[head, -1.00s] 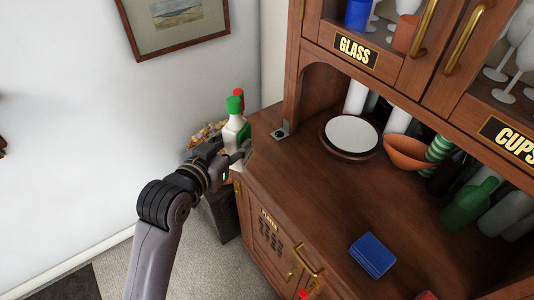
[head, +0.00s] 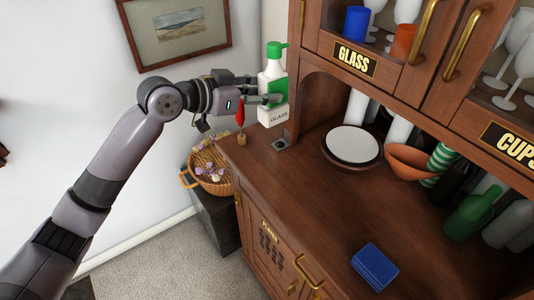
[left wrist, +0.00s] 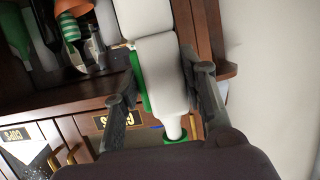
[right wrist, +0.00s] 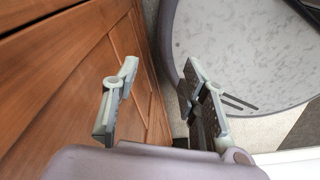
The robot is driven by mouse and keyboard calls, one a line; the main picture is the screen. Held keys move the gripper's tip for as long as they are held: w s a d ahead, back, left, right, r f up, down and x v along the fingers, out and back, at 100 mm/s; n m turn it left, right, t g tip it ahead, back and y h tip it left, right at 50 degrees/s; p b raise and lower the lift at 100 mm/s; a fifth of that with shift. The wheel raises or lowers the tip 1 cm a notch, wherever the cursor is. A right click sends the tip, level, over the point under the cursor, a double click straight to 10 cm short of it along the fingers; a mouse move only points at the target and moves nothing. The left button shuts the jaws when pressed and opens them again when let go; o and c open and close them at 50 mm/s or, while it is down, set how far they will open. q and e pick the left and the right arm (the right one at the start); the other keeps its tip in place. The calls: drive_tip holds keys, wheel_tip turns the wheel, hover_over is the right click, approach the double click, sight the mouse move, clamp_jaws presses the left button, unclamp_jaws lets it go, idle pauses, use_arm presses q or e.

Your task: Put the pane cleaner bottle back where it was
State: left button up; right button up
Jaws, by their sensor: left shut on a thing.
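The pane cleaner bottle (head: 275,90) is white with a green cap and a label reading GLASS. My left gripper (head: 268,99) is shut on it and holds it upright near the left end of the cabinet counter, beside the cabinet's side post. Whether its base touches the counter I cannot tell. In the left wrist view the bottle (left wrist: 160,70) lies between the two fingers. My right gripper (right wrist: 160,105) is open and empty beside a wooden cabinet front, low over the floor; it is not in the head view.
A small red-topped item (head: 241,120) stands at the counter's left corner. A wicker basket (head: 212,172) sits below it to the left. A plate (head: 352,145), an orange bowl (head: 408,162), a green bottle (head: 470,207) and a blue box (head: 374,267) are on the counter (head: 310,210).

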use_arm(q)
wheel_tip(320, 180, down, 17)
drive_tip(key=shift+r+p, duration=0.15)
drive_tip(key=shift+p, duration=0.75)
drive_tip(key=shift+o, duration=1.1)
drive_tip(key=o, duration=0.5)
drive_tip(key=shift+c, duration=0.2)
